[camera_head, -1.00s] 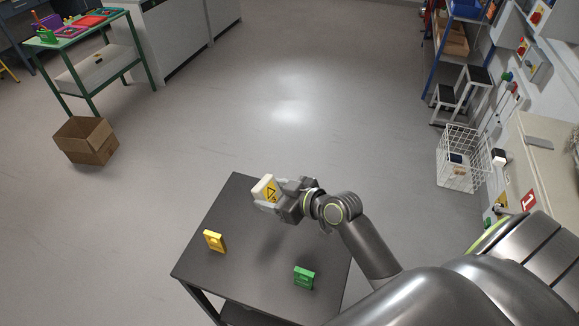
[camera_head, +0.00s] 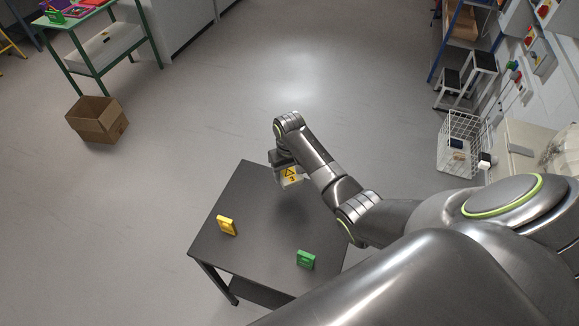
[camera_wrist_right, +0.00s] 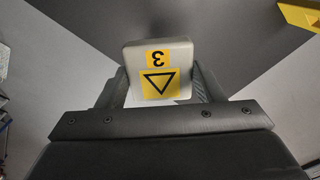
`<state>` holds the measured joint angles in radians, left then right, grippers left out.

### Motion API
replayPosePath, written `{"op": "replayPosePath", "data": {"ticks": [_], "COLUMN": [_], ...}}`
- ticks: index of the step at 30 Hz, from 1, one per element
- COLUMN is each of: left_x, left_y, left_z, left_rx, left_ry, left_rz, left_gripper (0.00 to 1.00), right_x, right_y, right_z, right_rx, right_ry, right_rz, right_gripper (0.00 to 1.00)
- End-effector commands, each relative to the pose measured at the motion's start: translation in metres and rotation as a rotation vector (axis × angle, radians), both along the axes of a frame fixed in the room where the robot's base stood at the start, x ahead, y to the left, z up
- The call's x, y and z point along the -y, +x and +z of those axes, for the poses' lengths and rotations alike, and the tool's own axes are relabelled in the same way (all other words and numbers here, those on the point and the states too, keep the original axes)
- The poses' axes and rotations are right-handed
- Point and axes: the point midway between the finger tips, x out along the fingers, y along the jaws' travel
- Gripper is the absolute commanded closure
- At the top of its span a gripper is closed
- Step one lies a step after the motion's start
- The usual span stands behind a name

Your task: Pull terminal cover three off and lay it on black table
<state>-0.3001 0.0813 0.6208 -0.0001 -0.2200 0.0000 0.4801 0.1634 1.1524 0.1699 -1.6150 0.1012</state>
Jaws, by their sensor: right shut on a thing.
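Terminal cover three is a pale box with a yellow label bearing a 3 and a warning triangle; it shows in the right wrist view (camera_wrist_right: 158,62) and in the head view (camera_head: 290,176). My right gripper (camera_wrist_right: 160,88) is shut on it, one finger on each side; in the head view the gripper (camera_head: 286,164) points down over the far part of the black table (camera_head: 250,240). The cover appears to be above the table top; I cannot tell whether it touches. My left gripper is not in view.
The table's middle is clear. A cardboard box (camera_head: 97,120) and a white wire basket (camera_head: 462,145) stand on the floor.

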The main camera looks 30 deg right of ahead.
Motion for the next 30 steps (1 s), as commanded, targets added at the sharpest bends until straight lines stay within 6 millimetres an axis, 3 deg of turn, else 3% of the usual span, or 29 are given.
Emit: {"op": "replayPosePath", "data": {"ticks": [11, 30], "left_x": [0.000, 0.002], "left_y": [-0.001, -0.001], "left_z": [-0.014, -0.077], "left_rx": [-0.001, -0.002], "left_ry": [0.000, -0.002], "left_rz": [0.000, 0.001], "left_gripper": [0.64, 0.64], "right_x": [0.001, 0.001], "right_y": [-0.001, -0.001], "right_z": [-0.018, -0.077], "right_rx": [-0.011, -0.008], "right_ry": [0.002, 0.001], "right_rz": [-0.007, -0.006], "right_gripper": [0.75, 0.75]}}
